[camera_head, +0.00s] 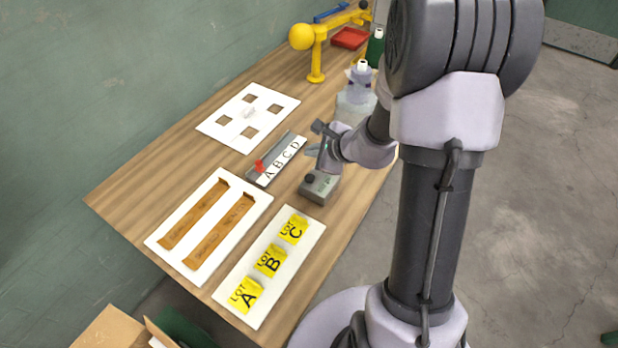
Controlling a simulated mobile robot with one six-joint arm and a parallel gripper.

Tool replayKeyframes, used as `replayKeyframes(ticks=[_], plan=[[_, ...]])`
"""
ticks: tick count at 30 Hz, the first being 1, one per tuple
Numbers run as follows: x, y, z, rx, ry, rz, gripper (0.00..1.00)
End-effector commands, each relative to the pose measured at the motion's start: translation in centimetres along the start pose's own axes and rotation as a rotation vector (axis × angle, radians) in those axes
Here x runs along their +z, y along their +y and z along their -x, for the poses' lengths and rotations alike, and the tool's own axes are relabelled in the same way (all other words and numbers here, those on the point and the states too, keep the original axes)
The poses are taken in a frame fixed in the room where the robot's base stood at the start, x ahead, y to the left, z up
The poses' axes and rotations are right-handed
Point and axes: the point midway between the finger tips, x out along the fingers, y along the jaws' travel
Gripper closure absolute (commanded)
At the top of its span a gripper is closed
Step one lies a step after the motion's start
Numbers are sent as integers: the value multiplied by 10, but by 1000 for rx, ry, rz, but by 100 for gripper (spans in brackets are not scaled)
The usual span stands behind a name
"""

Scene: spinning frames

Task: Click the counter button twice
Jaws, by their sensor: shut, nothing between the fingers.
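A small grey box (319,190) stands on the wooden table with a dark round button (310,179) on its top left; I take it to be the counter. Any display on it is too small to read. My gripper (311,151) is shut and empty. In the picture it shows just above the box, with its dark fingers to the left of the light grey wrist. It looks apart from the button, but its exact height over the box is hard to judge.
Left of the box is a tray (254,177) with a red slider and letters A to D. Yellow lot cards (271,260) lie on a white board in front. A yellow stand (317,60) rises behind.

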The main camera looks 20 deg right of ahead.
Motion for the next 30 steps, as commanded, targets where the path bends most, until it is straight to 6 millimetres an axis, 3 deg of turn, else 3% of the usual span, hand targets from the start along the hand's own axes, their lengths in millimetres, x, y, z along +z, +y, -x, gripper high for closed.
replayKeyframes(ticks=[15, 30], plan=[[-38, 38, -52, 1, -1, 0, 100], [-38, 38, -52, 1, 0, 0, 100]])
